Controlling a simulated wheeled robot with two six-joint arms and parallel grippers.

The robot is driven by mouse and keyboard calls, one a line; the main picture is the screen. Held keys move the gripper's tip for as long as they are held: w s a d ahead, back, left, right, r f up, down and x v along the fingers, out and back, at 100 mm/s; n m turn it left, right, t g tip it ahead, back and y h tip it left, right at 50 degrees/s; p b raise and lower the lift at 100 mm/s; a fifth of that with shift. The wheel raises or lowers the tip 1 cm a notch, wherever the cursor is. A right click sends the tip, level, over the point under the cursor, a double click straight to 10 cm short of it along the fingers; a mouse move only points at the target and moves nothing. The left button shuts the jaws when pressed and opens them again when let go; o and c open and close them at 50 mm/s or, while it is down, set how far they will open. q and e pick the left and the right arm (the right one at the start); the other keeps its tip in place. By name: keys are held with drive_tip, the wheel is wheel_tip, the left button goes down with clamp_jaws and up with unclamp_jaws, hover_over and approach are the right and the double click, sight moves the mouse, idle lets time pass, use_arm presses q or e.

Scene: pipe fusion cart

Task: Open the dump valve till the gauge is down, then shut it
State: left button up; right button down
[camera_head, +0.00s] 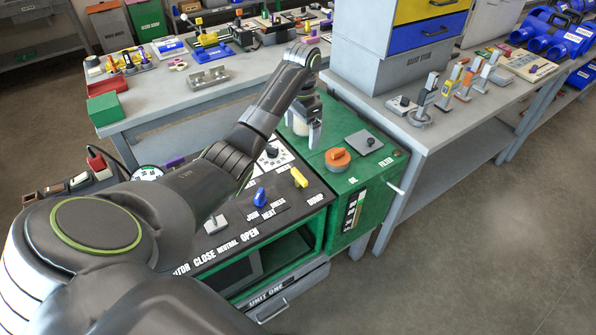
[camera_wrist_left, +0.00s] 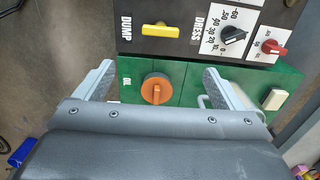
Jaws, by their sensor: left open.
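The yellow dump valve handle (camera_head: 299,177) sits on the dark panel near the DUMP label. It also shows in the left wrist view (camera_wrist_left: 160,31), lying crosswise above the DUMP lettering's side of the panel. My left gripper (camera_head: 303,137) is open and empty, over the green section beyond the yellow handle. In the left wrist view its fingers (camera_wrist_left: 159,70) stand apart, with an orange knob between them in the picture; nothing is held. A round white dial with green marks (camera_head: 148,172), likely the gauge, is partly hidden by my arm, and its needle cannot be read. My right gripper is out of view.
The orange knob (camera_head: 338,158) stands on the green top beside a grey plate with a black knob (camera_head: 363,142). A blue lever (camera_head: 259,196) and a grey lever (camera_head: 215,223) stand left of the yellow handle. A bench (camera_head: 420,130) stands close on the right.

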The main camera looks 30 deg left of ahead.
use_arm(q)
drive_tip(key=b, duration=0.4)
hover_over(299, 175)
wheel_tip(299, 175, down, 4)
wheel_tip(299, 175, down, 11)
drive_tip(key=shift+f+p, duration=0.1)
drive_tip(key=shift+p, duration=0.3)
drive_tip(key=shift+f, duration=0.75)
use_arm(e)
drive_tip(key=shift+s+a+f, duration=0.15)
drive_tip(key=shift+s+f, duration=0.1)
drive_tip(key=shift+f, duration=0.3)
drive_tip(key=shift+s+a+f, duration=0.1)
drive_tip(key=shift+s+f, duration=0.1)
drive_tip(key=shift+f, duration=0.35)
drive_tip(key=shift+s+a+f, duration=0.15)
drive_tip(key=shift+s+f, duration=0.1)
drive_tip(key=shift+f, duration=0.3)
use_arm(q)
drive_tip(key=shift+c, duration=0.4)
